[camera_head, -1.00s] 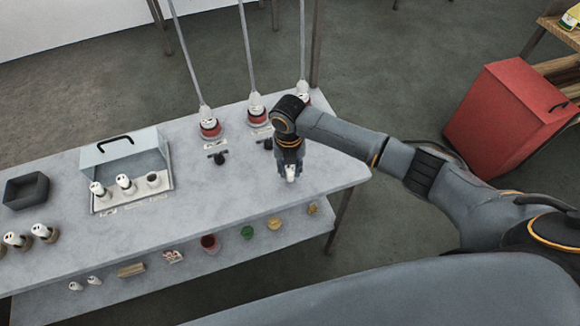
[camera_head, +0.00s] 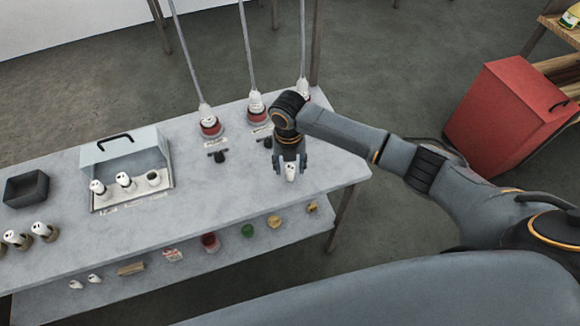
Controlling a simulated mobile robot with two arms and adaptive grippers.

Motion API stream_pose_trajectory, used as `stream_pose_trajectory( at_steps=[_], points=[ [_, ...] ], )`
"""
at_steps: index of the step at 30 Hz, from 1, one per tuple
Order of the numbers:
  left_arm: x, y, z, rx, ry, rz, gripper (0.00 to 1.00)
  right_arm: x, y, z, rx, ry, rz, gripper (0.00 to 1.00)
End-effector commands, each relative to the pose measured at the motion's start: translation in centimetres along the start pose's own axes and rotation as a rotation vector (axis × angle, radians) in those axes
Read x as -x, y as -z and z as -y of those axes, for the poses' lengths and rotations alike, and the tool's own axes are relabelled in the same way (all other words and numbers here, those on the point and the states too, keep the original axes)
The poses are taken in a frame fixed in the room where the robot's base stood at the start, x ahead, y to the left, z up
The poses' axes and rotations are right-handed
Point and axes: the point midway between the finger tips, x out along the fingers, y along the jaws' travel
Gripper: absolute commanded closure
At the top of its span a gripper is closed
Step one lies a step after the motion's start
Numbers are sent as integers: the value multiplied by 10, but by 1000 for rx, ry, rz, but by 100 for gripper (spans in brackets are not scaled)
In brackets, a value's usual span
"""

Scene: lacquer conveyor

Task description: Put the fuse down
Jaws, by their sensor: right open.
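A small white fuse (camera_head: 290,173) is at the right part of the grey table (camera_head: 215,197), near its front edge. My right gripper (camera_head: 290,172) points down over it, with its fingers open on either side of the fuse. The fuse looks upright on the tabletop, though its lower end is too small to judge exactly. My left gripper is not in view.
An open fuse box (camera_head: 163,147) holds two white fuses and one empty socket. A dark bin (camera_head: 26,188) and more fuses (camera_head: 43,231) stand at the left. Red-based fixtures (camera_head: 210,126) with cords line the back. A lower shelf (camera_head: 190,262) holds small items.

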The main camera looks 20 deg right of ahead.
Motion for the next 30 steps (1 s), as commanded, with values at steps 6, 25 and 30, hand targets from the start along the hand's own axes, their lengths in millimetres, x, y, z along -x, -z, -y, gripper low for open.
stream_pose_trajectory(
  at_steps=[6,25,30],
  points=[
    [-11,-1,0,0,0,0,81,44,-2,0,3,-2,6,51],
    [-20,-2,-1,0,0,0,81,111,0,0,1,1,0,51],
    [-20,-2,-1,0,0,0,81,111,0,0,0,1,0,51]
  ],
)
